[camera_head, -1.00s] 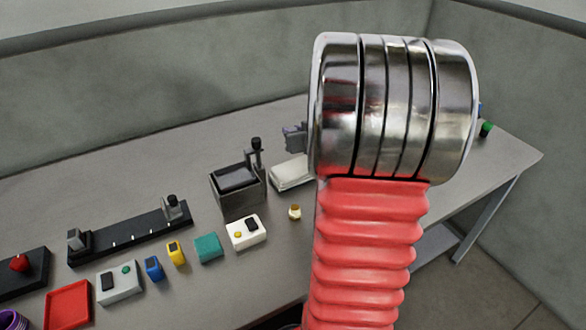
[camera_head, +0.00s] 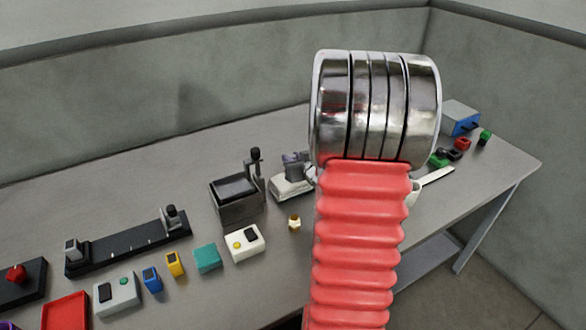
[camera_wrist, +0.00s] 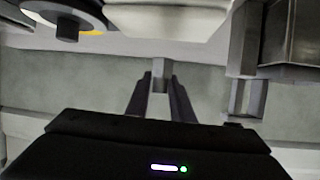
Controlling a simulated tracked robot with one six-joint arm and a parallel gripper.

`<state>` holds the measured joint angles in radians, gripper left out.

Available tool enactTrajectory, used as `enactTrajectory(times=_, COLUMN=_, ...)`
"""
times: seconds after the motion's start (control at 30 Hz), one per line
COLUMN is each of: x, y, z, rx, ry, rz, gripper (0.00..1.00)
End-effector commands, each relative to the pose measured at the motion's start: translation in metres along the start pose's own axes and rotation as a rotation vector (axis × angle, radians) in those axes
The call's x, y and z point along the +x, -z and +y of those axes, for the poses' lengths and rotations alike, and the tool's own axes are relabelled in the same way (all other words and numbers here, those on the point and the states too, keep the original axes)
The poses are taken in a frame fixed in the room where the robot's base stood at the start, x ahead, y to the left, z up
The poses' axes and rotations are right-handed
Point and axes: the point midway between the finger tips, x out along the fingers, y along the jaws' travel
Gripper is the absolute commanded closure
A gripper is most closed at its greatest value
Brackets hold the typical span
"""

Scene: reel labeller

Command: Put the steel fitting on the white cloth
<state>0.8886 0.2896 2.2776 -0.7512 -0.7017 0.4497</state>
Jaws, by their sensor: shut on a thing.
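The white cloth (camera_head: 288,189) lies as a folded pad on the bench, right of a dark open-topped box and partly behind my arm. In the wrist view a pale pad that looks like the cloth (camera_wrist: 170,18) fills the top middle. My gripper (camera_wrist: 160,88) is shut on a small grey block, the steel fitting (camera_wrist: 160,73), held between its dark fingertips. In the head view a grey shape (camera_head: 297,161) shows just above the cloth, probably the fitting and fingertips. My arm hides the rest, and I cannot tell whether the fitting touches the cloth.
The dark box with a post (camera_head: 237,197) stands close left of the cloth. Right of my arm are a spatula-like tool (camera_head: 436,176) and a blue-grey box (camera_head: 460,118).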

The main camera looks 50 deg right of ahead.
Motion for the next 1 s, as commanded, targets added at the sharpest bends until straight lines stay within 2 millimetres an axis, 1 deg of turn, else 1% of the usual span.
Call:
enactTrajectory(times=0.17, x=0.002, y=-0.004, z=0.0, rx=0.001, ry=0.0, rz=-0.001, gripper=1.0)
enactTrajectory(times=0.4, x=0.011, y=-0.028, z=0.001, rx=0.002, ry=0.0, rz=-0.002, gripper=1.0)
enactTrajectory(times=0.5, x=0.014, y=-0.034, z=0.001, rx=0.001, ry=-0.001, rz=-0.001, gripper=1.0)
enactTrajectory(times=0.9, x=0.015, y=-0.036, z=0.0, rx=0.0, ry=0.0, rz=0.0, gripper=1.0)
enactTrajectory(times=0.93, x=0.015, y=-0.036, z=0.0, rx=0.0, ry=0.0, rz=0.0, gripper=0.77)
enactTrajectory(times=1.0, x=0.015, y=-0.036, z=0.0, rx=-0.001, ry=0.0, rz=0.0, gripper=0.72)
